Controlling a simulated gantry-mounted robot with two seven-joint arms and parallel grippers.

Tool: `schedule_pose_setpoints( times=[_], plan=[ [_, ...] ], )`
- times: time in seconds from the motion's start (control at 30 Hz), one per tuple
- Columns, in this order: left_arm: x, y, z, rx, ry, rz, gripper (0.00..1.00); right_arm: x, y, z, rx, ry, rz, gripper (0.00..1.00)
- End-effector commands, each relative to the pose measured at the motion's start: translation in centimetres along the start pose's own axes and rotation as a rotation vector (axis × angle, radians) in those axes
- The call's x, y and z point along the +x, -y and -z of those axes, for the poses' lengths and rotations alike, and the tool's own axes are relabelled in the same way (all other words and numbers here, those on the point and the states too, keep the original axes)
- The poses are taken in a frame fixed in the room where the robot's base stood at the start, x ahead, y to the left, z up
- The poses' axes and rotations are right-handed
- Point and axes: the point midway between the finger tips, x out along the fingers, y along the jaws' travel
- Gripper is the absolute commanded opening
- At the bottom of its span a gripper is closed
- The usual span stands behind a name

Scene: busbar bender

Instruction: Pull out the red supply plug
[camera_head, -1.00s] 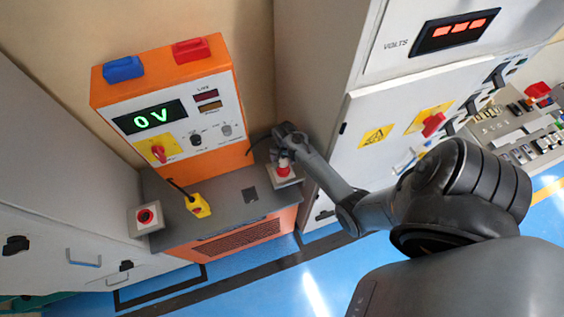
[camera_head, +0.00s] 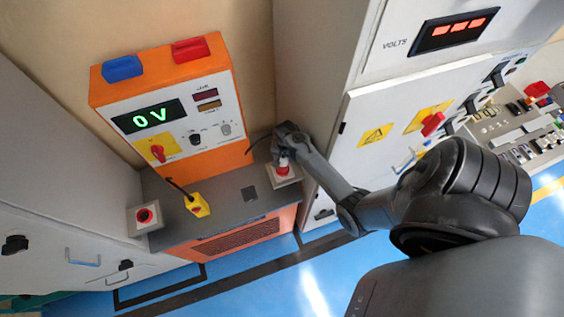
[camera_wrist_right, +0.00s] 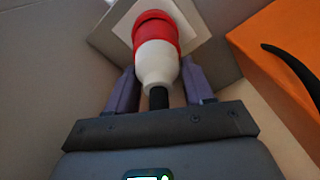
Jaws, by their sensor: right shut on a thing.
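The red supply plug (camera_wrist_right: 158,40) has a red front, a white body and a black cable end, and it fills the space between the two purple fingers of my right gripper (camera_wrist_right: 158,84) in the right wrist view. Its red end meets a pale square plate (camera_wrist_right: 188,18); I cannot tell how deep it sits. In the head view the red of the plug (camera_head: 283,169) shows just below my right gripper (camera_head: 284,155), at the right end of the grey bench top. The gripper is shut on the plug and hides part of it. My left gripper is not in view.
An orange panel (camera_head: 170,72) with a green 0 V display (camera_head: 149,116) stands behind the grey bench (camera_head: 230,188). A yellow connector (camera_head: 198,206) and a red button (camera_head: 145,215) are to the left. A tall pale cabinet (camera_head: 375,160) stands close on the right.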

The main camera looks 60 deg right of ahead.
Motion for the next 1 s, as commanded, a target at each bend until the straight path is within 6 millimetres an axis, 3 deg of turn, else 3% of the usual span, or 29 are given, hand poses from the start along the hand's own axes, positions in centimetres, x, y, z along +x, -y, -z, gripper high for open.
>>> schedule_pose_setpoints(
  times=[0.03, 0.33, 0.4, 0.47, 1.0],
  plan=[
    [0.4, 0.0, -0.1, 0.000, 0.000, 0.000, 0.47, 2.4, -1.5, -2.0, -0.001, 0.041, -0.033, 0.16],
    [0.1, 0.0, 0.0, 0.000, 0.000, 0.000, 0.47, 1.3, -1.6, -2.0, -0.003, 0.046, -0.039, 0.17],
    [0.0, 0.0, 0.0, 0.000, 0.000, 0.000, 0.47, 1.1, -1.6, -2.1, -0.004, 0.048, -0.041, 0.05],
    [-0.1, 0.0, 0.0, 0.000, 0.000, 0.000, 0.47, 0.8, -1.6, -2.1, -0.004, 0.049, -0.041, 0.00],
    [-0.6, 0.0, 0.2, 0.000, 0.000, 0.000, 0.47, -0.7, -1.6, -2.0, -0.003, 0.049, -0.041, 0.00]
  ],
)
